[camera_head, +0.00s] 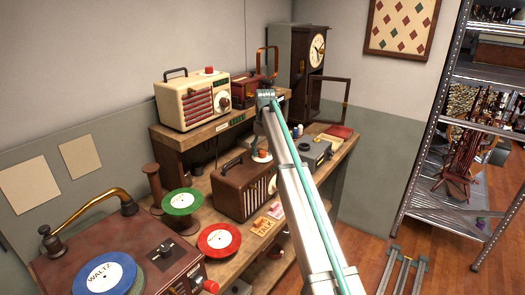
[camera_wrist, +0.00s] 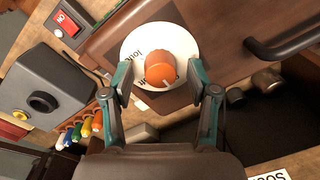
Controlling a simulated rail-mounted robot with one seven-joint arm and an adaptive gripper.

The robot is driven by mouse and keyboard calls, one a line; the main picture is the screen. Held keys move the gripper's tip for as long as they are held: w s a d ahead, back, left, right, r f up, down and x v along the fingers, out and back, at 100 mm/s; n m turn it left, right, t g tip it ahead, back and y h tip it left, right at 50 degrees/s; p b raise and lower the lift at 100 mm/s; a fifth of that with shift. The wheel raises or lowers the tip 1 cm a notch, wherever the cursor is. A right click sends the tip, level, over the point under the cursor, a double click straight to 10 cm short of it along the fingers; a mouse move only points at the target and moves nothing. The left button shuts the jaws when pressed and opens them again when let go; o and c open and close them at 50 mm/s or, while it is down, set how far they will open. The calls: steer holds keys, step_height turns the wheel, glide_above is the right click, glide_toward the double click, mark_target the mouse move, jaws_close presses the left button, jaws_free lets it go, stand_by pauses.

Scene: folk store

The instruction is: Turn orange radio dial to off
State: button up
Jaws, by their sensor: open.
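The orange dial (camera_wrist: 160,68) sits on a round white plate (camera_wrist: 137,42) with dark lettering, partly readable as "loud". A pale mark on the dial points toward the bottom of the wrist view. My gripper (camera_wrist: 160,80) is open, with one finger on each side of the dial; I cannot tell whether either finger touches it. In the head view the brown wooden radio (camera_head: 232,190) stands on the workbench, with the orange dial (camera_head: 262,153) on its top. My arm partly hides that area, and the fingers are not clear there.
The radio's dark carry handle (camera_wrist: 285,42) lies right of the dial in the wrist view. A grey box (camera_wrist: 50,85) stands to the left. A cream radio (camera_head: 192,101) sits on the upper shelf. Records and a turntable (camera_head: 150,238) occupy the front left.

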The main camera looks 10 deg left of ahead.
mark_target(264, 151)
steer(key=shift+r, duration=0.1)
step_height(264, 151, up, 12)
steer(key=shift+w+d, duration=0.15)
steer(key=shift+d, duration=0.1)
stand_by(0.5)
